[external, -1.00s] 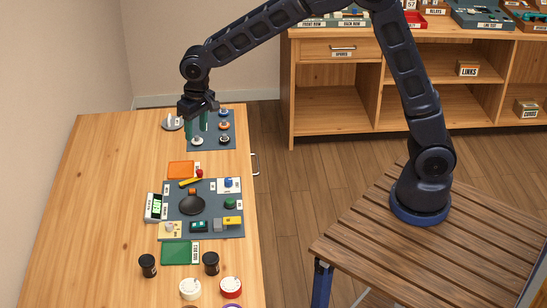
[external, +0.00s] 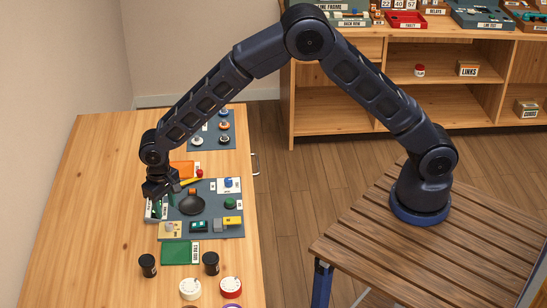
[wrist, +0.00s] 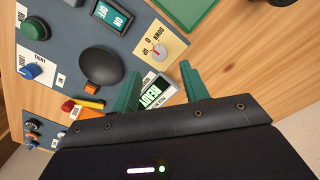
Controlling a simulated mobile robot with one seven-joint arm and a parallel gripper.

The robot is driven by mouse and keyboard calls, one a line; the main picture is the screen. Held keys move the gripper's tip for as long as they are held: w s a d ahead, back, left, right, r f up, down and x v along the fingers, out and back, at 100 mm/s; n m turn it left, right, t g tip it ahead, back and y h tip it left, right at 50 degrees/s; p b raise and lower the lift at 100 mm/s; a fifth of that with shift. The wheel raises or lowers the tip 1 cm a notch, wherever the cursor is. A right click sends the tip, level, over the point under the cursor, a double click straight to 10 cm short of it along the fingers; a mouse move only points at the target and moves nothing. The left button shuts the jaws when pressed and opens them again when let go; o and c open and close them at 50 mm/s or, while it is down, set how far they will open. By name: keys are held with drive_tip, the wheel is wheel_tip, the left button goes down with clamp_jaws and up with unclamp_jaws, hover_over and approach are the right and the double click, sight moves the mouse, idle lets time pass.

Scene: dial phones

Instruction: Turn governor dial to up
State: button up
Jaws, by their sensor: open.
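A small grey-white dial with a red mark (wrist: 159,51) sits on a cream plate (wrist: 164,33) at the edge of the dark panel in the wrist view. The plate's lettering is too small to read surely, so I cannot confirm it is the governor dial. In the external view this dial (external: 170,227) is at the panel's near left corner. My gripper (wrist: 160,84) is open, its green fingers apart and empty. In the external view my gripper (external: 163,205) hangs above the panel's left edge, over the display box, farther back than the dial.
The display box (wrist: 154,92) with green lettering lies between the fingers in the wrist view. A black dome (external: 192,205), a yellow lever (external: 190,181) and a green tray (external: 176,254) are close by. Two black jars (external: 148,265) (external: 211,263) stand nearer. The table's left side is clear.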

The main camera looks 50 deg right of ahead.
sight(169, 224)
wheel_tip(169, 224, down, 7)
drive_tip(key=shift+f, duration=0.15)
idle(0.4)
clamp_jaws()
